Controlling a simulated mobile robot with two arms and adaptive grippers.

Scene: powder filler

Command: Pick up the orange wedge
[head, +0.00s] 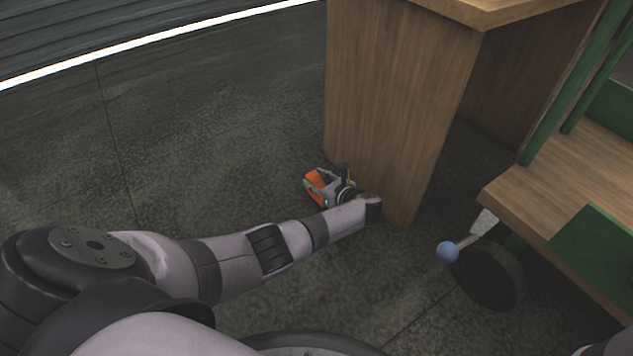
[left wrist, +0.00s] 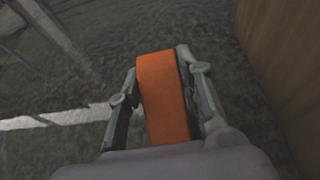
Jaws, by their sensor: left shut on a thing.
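The orange wedge (head: 315,181) is low near the floor, beside the base of the wooden panel in the head view. My left gripper (head: 318,185) is shut on it. In the left wrist view the orange wedge (left wrist: 163,97) sits between the two grey fingers of my left gripper (left wrist: 160,85), touching the right finger closely. I cannot tell whether it rests on the floor or is lifted. The wedge's lower end is hidden behind the gripper body. My right gripper is not in view.
The wooden panel (head: 395,100) stands just right of my left gripper, and its wooden top (head: 490,12) overhangs above. The dark floor (head: 190,150) at left is clear.

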